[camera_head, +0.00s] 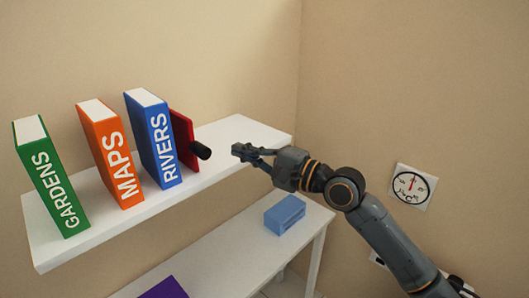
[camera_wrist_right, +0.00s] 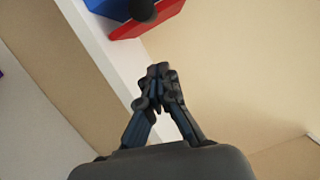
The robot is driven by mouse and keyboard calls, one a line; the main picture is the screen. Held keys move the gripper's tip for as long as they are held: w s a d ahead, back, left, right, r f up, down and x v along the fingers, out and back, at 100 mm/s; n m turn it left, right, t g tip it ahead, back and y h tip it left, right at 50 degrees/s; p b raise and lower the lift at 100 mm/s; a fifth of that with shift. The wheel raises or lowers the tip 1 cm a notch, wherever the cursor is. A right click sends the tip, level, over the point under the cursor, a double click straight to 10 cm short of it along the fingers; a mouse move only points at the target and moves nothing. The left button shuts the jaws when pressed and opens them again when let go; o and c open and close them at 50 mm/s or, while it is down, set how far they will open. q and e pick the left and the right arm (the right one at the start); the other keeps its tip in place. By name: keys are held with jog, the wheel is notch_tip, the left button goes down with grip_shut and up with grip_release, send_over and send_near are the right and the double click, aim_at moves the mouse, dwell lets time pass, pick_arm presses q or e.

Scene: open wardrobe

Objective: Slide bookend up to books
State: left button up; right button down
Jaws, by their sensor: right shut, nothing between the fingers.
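A red bookend (camera_head: 182,139) with a black knob (camera_head: 201,150) stands on the white shelf (camera_head: 233,135), close to the right side of the blue RIVERS book (camera_head: 154,138). The orange MAPS book (camera_head: 111,155) and the green GARDENS book (camera_head: 50,178) stand to the left, tilted in the picture, with gaps between the books. My right gripper (camera_head: 240,151) is shut and empty, to the right of the knob and apart from it. In the right wrist view, the shut fingertips (camera_wrist_right: 157,75) are below the red bookend (camera_wrist_right: 140,22). My left gripper is not in view.
Below the shelf is a white table (camera_head: 228,262) with a blue box (camera_head: 285,214) and a purple item (camera_head: 165,289) on it. A round dial (camera_head: 411,187) hangs on the right wall. The shelf's right end is bare.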

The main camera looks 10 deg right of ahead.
jog(key=a, duration=0.1)
jog(key=s+a+p, duration=0.1)
jog(key=a, duration=0.1)
jog(key=a+p, duration=0.1)
jog(key=shift+s+a+r, duration=0.15)
jog(key=shift+a+r, duration=0.05)
jog(key=shift+r, duration=0.2)
